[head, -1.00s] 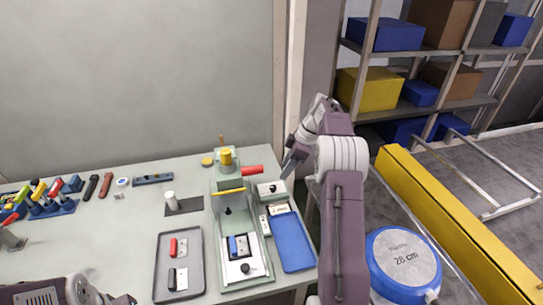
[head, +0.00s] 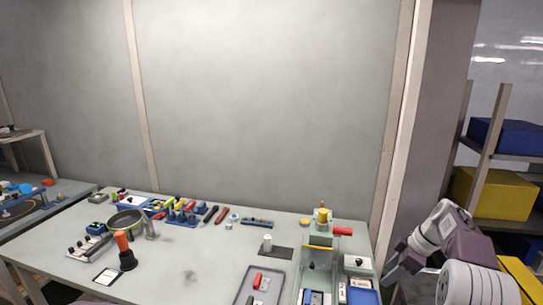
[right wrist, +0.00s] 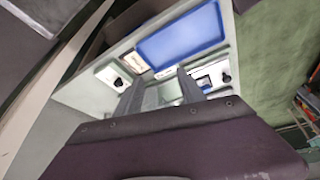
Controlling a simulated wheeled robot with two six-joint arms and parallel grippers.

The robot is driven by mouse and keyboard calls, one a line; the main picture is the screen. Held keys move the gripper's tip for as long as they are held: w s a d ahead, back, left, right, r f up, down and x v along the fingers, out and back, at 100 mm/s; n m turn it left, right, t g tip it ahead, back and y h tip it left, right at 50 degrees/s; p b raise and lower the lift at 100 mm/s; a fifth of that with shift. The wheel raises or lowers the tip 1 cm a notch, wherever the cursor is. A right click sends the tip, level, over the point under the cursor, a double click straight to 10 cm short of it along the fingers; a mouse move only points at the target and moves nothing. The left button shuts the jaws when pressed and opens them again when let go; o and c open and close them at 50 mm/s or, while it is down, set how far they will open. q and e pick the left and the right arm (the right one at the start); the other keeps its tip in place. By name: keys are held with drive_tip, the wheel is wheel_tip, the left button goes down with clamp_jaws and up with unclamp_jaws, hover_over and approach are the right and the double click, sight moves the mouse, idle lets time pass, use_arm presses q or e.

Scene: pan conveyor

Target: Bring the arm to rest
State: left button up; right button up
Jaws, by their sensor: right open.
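My right arm comes in at the lower right of the head view. Its gripper (head: 393,275) hangs past the right end of the worktable (head: 200,262), tilted downward. In the right wrist view the two fingers of the right gripper (right wrist: 160,88) stand apart with nothing between them. Beyond them lie a blue tray (right wrist: 180,38) and the light table top. My left gripper is not in view.
A press-like fixture with a yellow top (head: 322,222) and a red handle (head: 342,231) stands near the right gripper. A pan (head: 127,222) and several tools lie further left. A shelf with a yellow box (head: 495,193) stands at the right.

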drive_tip(key=w+a+r+n, duration=0.1)
drive_tip(key=w+a+r, duration=0.1)
drive_tip(key=a+r, duration=0.3)
drive_tip(key=s+a+g+p, duration=0.2)
drive_tip(key=s+a, duration=0.6)
drive_tip(key=a, duration=0.3)
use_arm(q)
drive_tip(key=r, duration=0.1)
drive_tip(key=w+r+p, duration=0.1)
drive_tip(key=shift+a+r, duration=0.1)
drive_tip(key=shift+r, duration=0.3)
use_arm(e)
drive_tip(key=s+f+m+h, duration=0.1)
drive_tip(key=s+f+m, duration=0.4)
drive_tip(key=s, duration=0.3)
drive_tip(key=s+f+m+h, duration=0.2)
drive_tip(key=s+f+m, duration=0.4)
drive_tip(key=s, duration=0.3)
drive_tip(key=shift+s+a+f+m, duration=0.2)
drive_tip(key=shift+s+a+m, duration=0.15)
drive_tip(key=shift+m, duration=0.55)
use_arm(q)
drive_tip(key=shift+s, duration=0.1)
